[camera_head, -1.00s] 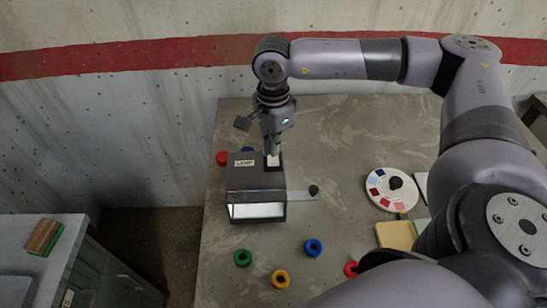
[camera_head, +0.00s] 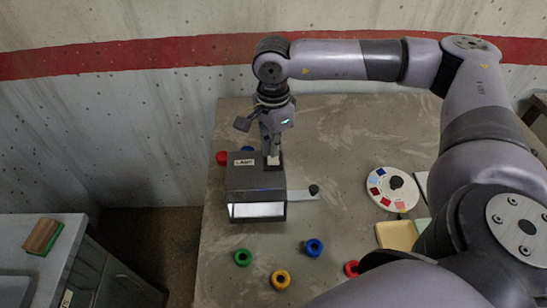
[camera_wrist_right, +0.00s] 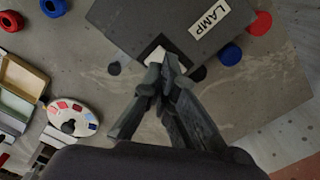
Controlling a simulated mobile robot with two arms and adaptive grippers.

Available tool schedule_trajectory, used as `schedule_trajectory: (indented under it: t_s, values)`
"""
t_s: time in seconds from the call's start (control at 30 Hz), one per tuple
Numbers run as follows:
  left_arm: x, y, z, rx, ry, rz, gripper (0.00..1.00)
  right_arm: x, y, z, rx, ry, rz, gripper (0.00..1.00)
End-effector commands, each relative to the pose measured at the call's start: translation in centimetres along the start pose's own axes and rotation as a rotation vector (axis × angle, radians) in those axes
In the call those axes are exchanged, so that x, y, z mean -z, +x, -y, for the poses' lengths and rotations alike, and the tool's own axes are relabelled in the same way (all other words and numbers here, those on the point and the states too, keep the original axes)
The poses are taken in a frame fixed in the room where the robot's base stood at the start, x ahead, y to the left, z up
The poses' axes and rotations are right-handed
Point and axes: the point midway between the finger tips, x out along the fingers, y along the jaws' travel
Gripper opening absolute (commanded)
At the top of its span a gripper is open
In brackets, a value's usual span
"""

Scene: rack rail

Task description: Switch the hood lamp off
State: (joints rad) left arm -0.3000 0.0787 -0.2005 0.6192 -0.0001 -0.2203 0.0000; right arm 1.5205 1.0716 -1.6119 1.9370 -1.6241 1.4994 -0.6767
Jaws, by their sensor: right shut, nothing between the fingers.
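The dark grey hood (camera_head: 256,180) stands on the table and carries a LAMP label (camera_head: 244,162), which also shows in the right wrist view (camera_wrist_right: 209,19). A white rocker switch (camera_head: 273,160) in a black frame sits on the hood's top, near its back right corner. My right gripper (camera_head: 270,152) points down with its shut, empty fingertips at the switch. In the right wrist view the fingertips (camera_wrist_right: 166,72) cover part of the white switch (camera_wrist_right: 157,55); I cannot tell whether they touch it. The hood's front window (camera_head: 257,210) looks bright white. My left gripper is not in view.
A red ring (camera_head: 222,157) lies beside the hood's back left. Green (camera_head: 242,257), yellow (camera_head: 280,279), blue (camera_head: 313,247) and red (camera_head: 351,268) rings lie in front. A slider arm with a black knob (camera_head: 313,190) extends right. A round colour palette (camera_head: 392,188) lies further right.

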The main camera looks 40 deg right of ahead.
Motion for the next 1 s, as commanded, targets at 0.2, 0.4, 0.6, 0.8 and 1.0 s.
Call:
schedule_trajectory:
  t_s: [0.2,0.4,0.6,0.8,1.0]
  values:
    - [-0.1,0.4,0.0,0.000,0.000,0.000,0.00,0.0,0.4,0.0,0.000,0.000,0.000,0.00]
    - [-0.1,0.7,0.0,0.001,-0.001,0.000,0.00,0.0,0.7,0.0,0.000,0.000,0.000,0.00]
    - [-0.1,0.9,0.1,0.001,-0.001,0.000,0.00,0.0,1.0,0.0,0.000,0.000,0.000,0.00]
    - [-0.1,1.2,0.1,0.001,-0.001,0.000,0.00,0.0,1.3,0.0,-0.001,0.000,-0.001,0.00]
    - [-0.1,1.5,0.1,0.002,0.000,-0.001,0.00,0.0,1.6,0.0,-0.001,0.000,-0.001,0.00]
